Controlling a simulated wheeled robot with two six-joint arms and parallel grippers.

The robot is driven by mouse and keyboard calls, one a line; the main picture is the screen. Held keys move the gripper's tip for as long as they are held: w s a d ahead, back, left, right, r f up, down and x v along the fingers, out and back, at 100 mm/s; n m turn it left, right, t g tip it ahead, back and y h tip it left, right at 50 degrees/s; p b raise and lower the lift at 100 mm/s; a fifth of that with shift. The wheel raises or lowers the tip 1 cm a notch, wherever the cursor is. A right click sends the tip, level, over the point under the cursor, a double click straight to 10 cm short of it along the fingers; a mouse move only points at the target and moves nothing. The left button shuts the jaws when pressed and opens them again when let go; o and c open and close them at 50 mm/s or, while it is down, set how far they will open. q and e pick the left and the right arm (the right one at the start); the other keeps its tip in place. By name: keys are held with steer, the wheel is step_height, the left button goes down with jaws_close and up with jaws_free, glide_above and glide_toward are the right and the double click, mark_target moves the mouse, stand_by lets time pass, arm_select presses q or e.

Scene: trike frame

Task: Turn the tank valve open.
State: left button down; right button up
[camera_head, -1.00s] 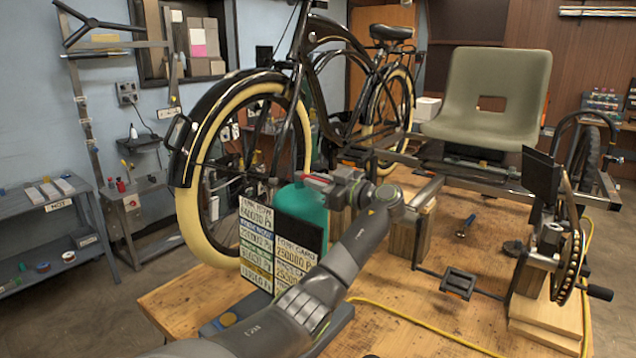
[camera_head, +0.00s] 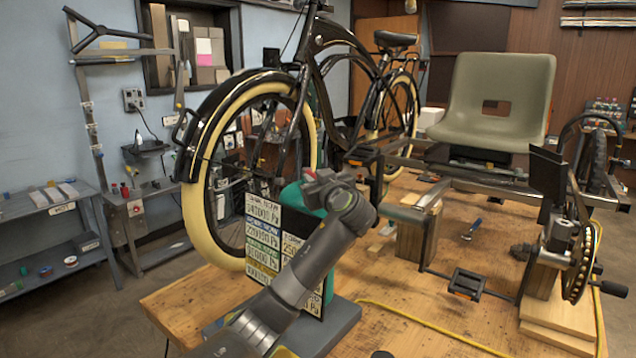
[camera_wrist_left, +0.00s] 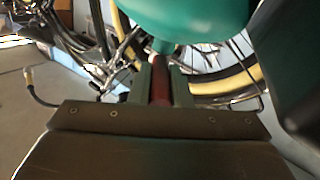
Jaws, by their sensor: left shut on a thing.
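The teal tank (camera_head: 290,194) stands on the workbench behind the placard with price-like lettering, partly hidden by my left arm. A red part (camera_head: 308,173) shows at the tank's top, at the fingers of my left gripper (camera_head: 318,184). In the left wrist view the teal tank (camera_wrist_left: 190,22) fills the top. There, my left gripper (camera_wrist_left: 160,84) is shut on a dark red bar, the valve handle (camera_wrist_left: 160,90), just below the tank's narrow neck. The valve body is mostly hidden by the gripper. My right gripper is not in view.
The black bicycle front wheel (camera_head: 210,235) stands close behind the tank. The placard (camera_head: 270,240) is in front of it. Wooden blocks (camera_head: 410,242), a pedal (camera_head: 467,284) and a yellow cable (camera_head: 400,318) lie to the right. The bench's middle right has bare wood.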

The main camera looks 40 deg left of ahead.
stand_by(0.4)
arm_select(q)
steer(key=c, duration=1.3)
jaws_free()
steer(key=shift+c, duration=0.2)
steer(key=shift+s+d, duration=0.25)
steer(key=shift+d, duration=0.25)
steer(key=b+v, duration=0.4)
steer(key=v, duration=1.2)
steer(key=shift+s, duration=0.3)
